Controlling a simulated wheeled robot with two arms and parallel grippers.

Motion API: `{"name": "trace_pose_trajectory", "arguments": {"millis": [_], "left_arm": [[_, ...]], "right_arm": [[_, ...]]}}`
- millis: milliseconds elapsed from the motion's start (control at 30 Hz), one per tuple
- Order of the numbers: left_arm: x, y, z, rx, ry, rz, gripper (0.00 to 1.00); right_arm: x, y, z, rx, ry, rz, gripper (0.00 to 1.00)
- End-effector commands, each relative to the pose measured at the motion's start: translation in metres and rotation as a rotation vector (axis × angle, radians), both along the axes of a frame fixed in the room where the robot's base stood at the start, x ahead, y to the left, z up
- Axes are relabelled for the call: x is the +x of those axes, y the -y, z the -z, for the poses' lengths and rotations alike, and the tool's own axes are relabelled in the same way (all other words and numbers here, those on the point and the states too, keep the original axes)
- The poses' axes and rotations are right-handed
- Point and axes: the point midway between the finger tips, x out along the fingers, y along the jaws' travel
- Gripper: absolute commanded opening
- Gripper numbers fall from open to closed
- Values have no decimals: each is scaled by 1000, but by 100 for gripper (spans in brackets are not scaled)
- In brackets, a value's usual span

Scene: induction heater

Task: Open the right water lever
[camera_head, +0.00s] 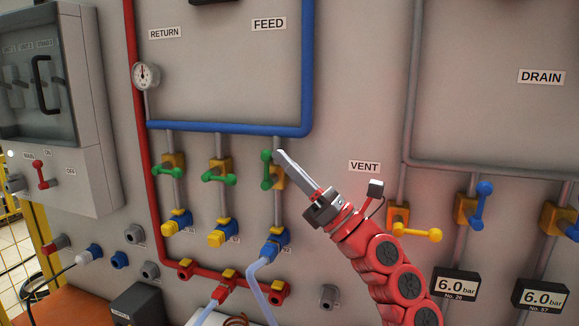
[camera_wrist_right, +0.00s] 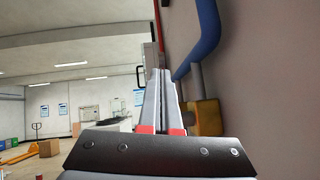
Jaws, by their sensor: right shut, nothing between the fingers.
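Three green water levers hang on orange valve bodies under the blue feed pipe. The right water lever (camera_head: 267,168) stands upright, along its pipe. The left lever (camera_head: 170,174) and the middle lever (camera_head: 218,178) lie crosswise. My right gripper (camera_head: 281,154) is shut and empty, its fingertips just right of the top of the right lever; I cannot tell whether they touch. In the right wrist view its closed fingers (camera_wrist_right: 160,75) point along the wall, with an orange valve body (camera_wrist_right: 208,117) to their right. The green lever is not visible there. My left gripper is not in view.
A yellow vent lever (camera_head: 418,233) is close to my right arm. Blue drain levers (camera_head: 481,203) are farther right. The blue feed pipe (camera_head: 230,128) runs above the green levers. A blue hose connector (camera_head: 271,249) is below. A grey switch cabinet (camera_head: 60,110) is at left.

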Motion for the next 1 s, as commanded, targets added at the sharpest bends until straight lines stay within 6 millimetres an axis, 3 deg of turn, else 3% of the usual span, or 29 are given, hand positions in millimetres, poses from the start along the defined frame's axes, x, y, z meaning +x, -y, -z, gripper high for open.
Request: {"name": "trace_pose_trajectory", "arguments": {"millis": [667, 1000], "left_arm": [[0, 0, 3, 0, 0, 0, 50], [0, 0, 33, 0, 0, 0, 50]], "right_arm": [[-1, 3, 5, -1, 0, 1, 0], [-25, 52, 52, 1, -2, 6, 0]]}}
